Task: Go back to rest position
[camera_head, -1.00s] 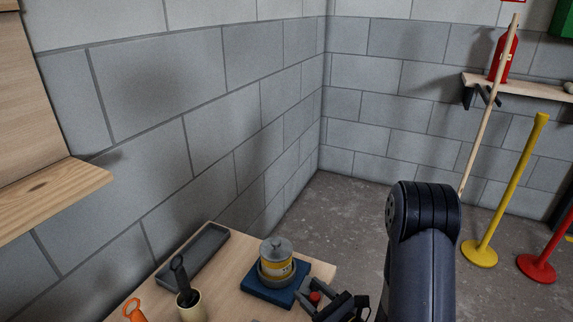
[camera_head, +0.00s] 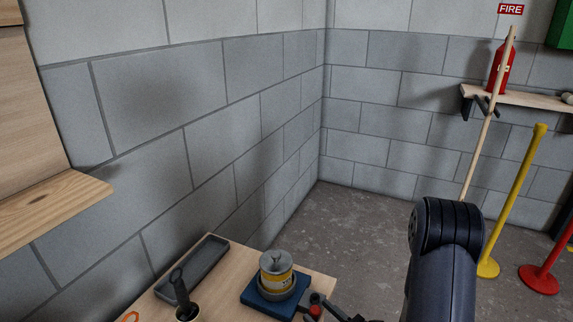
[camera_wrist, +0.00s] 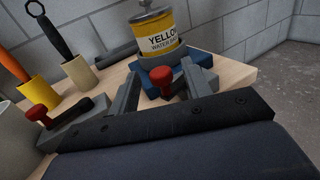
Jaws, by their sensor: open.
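The can stands upright on a blue base (camera_wrist: 200,75). In the head view the can (camera_head: 276,272) with its grey lid sits on the blue base (camera_head: 268,303). My dark arm rises at the lower right and the gripper is mostly cut off by the bottom edge.
A grey tray (camera_head: 192,270) lies along the table's wall side. A wooden shelf (camera_head: 60,208) juts out at left. A yellow post (camera_head: 510,205) and a red post (camera_head: 555,245) stand on the open floor at right.

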